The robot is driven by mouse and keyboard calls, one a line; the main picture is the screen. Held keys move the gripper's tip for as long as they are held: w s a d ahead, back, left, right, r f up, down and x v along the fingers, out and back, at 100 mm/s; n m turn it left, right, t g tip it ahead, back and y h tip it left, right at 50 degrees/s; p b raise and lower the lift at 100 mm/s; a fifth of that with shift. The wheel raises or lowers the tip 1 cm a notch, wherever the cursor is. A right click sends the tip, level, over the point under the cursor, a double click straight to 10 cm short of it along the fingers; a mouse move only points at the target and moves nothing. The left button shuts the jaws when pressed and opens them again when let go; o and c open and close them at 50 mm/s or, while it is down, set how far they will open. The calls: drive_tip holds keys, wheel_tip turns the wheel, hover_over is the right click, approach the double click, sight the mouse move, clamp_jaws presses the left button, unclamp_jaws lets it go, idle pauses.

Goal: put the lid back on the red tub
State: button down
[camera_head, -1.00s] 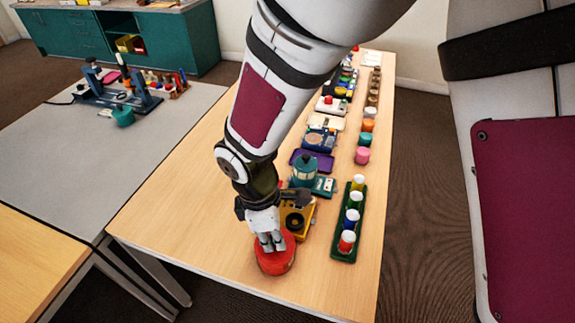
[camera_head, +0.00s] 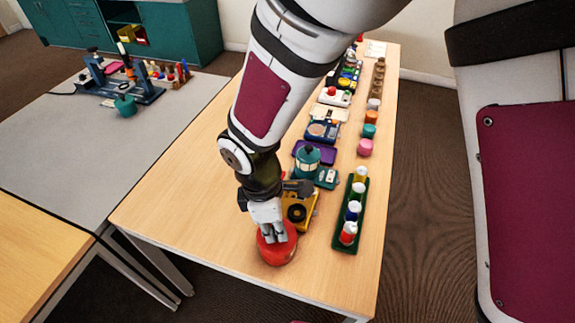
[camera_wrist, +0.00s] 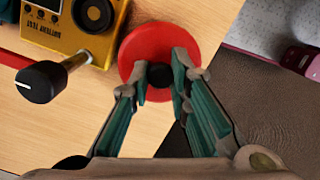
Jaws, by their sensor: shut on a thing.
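The red tub (camera_head: 279,258) stands near the front edge of the wooden table. Its round red lid (camera_wrist: 150,40) has a dark knob (camera_wrist: 160,72) in the middle. My gripper (camera_head: 275,236) points down over the tub, and in the wrist view its fingers (camera_wrist: 161,82) are closed on the knob from both sides. The lid is at the top of the tub; I cannot tell whether it is fully seated. In the wrist view the lid hides the tub.
A yellow battery tester (camera_head: 301,213) with a black-knobbed rod (camera_wrist: 40,82) stands close beside the tub. A green tray (camera_head: 345,238) of several small jars is to the right. Boxes and pots line the table behind. Bare table lies left of the tub.

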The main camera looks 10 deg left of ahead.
idle(0.4)
drive_tip(key=c, duration=0.9)
unclamp_jaws()
drive_tip(key=shift+c, duration=0.2)
drive_tip(key=shift+r+p, duration=2.6)
drive_tip(key=shift+r, duration=0.9)
clamp_jaws()
